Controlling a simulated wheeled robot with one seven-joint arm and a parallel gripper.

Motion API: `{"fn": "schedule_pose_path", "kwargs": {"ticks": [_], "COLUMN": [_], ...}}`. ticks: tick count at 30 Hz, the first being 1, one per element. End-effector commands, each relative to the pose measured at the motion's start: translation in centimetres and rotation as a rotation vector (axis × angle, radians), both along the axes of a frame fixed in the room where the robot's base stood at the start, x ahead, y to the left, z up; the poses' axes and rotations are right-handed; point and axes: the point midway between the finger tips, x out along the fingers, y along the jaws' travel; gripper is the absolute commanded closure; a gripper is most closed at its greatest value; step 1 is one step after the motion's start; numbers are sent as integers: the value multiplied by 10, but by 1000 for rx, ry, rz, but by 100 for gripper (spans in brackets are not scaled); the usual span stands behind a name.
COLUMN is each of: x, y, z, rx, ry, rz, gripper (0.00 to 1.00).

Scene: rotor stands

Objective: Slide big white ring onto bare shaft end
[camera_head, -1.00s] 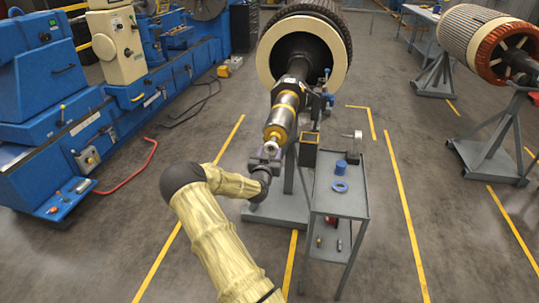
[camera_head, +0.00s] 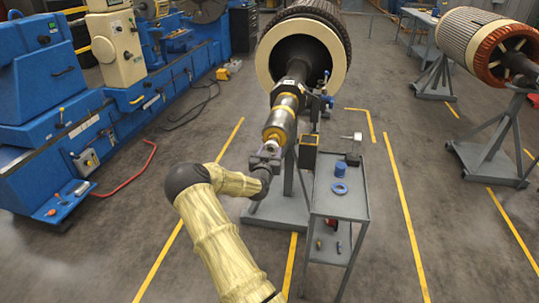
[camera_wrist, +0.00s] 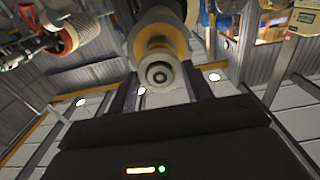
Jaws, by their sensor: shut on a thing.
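The rotor's shaft (camera_head: 280,119) points toward me from the big rotor, with brass-coloured and grey bands near its end. In the wrist view the shaft (camera_wrist: 158,42) comes down between my fingers. My gripper (camera_head: 265,155) is at the shaft's near end, and its two dark fingers also show in the wrist view (camera_wrist: 162,90). It is shut on the big white ring (camera_wrist: 160,74), which looks pale grey and lines up with the shaft end. A dark round centre shows inside it. I cannot tell how far the ring sits over the shaft; the fingers partly hide it in the head view.
A grey trolley (camera_head: 346,204) stands right of the shaft, with a blue cup (camera_head: 341,170) and a blue ring (camera_head: 340,188) on top. The rotor's stand (camera_head: 280,209) is below the shaft. A blue lathe (camera_head: 60,143) stands left, with open floor between.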

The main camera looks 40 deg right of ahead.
Motion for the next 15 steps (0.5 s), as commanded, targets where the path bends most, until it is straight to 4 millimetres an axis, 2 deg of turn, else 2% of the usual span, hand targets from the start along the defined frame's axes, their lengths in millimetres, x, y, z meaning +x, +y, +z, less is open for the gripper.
{"fn": "schedule_pose_path", "kwargs": {"ticks": [15], "x": [8], "y": [-9], "z": [1], "rx": [-2], "ry": [-1], "rz": [1], "gripper": [70]}}
